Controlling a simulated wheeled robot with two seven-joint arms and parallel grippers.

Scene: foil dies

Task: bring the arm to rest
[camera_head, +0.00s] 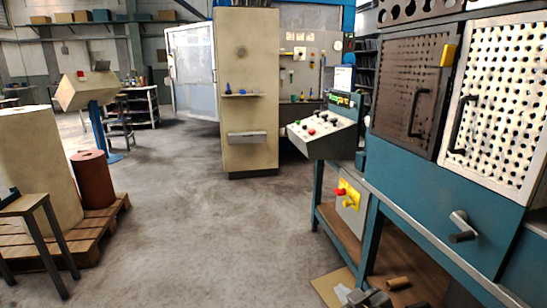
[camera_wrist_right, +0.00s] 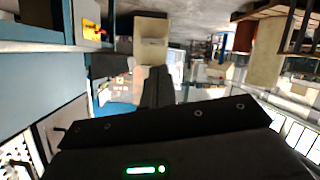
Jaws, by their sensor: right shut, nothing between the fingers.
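My right gripper (camera_head: 368,298) shows only in part at the bottom edge of the head view, low in front of the teal machine. In the right wrist view its dark fingers (camera_wrist_right: 157,82) are together, with nothing between them. The wrist view appears upside down, and the black gripper body with a green light fills its lower part. My left gripper is in neither view.
The teal machine (camera_head: 440,195) with perforated doors and a lever stands at the right. A control box (camera_head: 322,137) adjoins it. A cardboard roll (camera_head: 398,282) lies low near my gripper. A pallet (camera_head: 105,225) is at the left. The middle floor is clear.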

